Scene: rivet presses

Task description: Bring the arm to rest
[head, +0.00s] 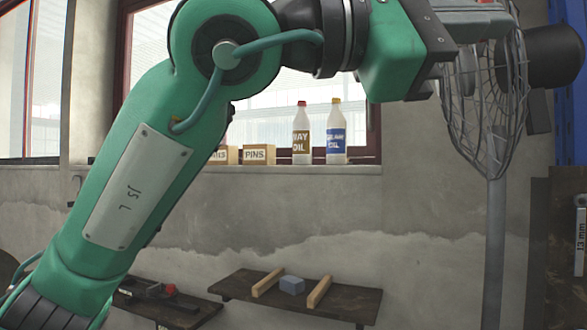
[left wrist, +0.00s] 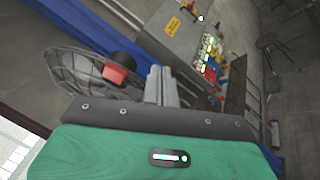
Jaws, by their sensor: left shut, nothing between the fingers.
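My left arm rises from the lower left of the head view and bends across the top. The green body of my left gripper is at the upper right there, in front of the fan. The left wrist view shows the fingers of my left gripper (left wrist: 160,84) together, with nothing between them. My right gripper is in neither view.
A caged fan (head: 483,95) on a pole stands close beyond the gripper. Two oil bottles (head: 336,135) and small boxes (head: 257,154) stand on the window sill. A low shelf (head: 340,300) holds wooden strips and a grey-blue block (head: 292,285).

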